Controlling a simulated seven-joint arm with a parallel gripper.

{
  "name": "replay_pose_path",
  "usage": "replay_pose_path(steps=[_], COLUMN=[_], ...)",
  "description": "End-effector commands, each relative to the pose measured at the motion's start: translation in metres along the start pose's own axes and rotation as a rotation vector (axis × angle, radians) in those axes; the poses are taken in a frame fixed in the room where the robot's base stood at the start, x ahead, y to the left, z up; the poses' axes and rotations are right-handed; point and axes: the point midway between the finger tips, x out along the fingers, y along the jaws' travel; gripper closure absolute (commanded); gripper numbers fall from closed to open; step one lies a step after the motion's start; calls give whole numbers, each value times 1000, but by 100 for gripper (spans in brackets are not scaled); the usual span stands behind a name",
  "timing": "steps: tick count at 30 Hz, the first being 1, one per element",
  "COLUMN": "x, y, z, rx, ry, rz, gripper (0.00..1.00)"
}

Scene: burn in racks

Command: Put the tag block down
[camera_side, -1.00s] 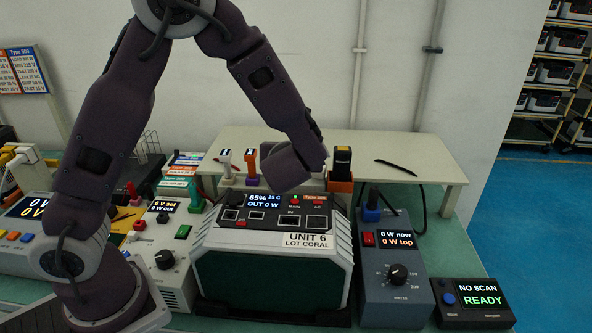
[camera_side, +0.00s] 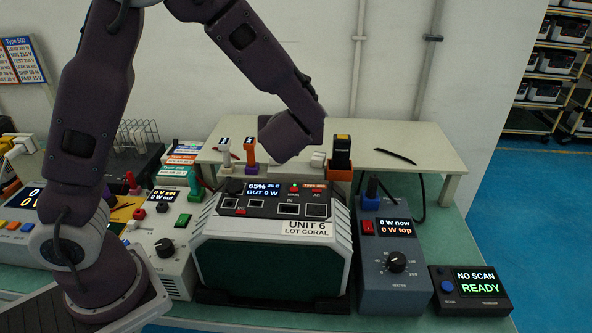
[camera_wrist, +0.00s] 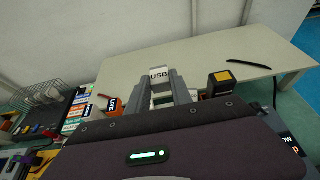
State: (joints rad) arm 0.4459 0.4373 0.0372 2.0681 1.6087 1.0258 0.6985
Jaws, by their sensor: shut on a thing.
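In the wrist view, my gripper (camera_wrist: 160,92) is shut on a small white block marked USB (camera_wrist: 159,74), held upright between its grey fingers. The block shows against the pale raised shelf (camera_wrist: 255,65). I cannot tell whether it touches the shelf. In the side view, my dark wrist (camera_side: 292,135) is above the back of Unit 6 (camera_side: 272,255) and in front of the shelf.
A black and yellow scanner (camera_side: 342,150) stands in an orange holder to the right of my wrist. White-and-blue (camera_side: 224,150) and orange (camera_side: 250,150) tagged plugs stand to its left. A black strip (camera_side: 395,156) lies on the shelf, with bare surface around it.

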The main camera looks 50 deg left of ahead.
Motion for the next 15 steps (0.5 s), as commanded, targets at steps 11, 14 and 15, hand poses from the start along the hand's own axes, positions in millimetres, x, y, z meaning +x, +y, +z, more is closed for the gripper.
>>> replay_pose_path(steps=[11,14,15], x=[19,25,28], y=[1,1,1], z=[-45,-60,-69], rx=[6,6,8], ry=[0,1,1], rz=[1,1,0], gripper=[100,100,100])
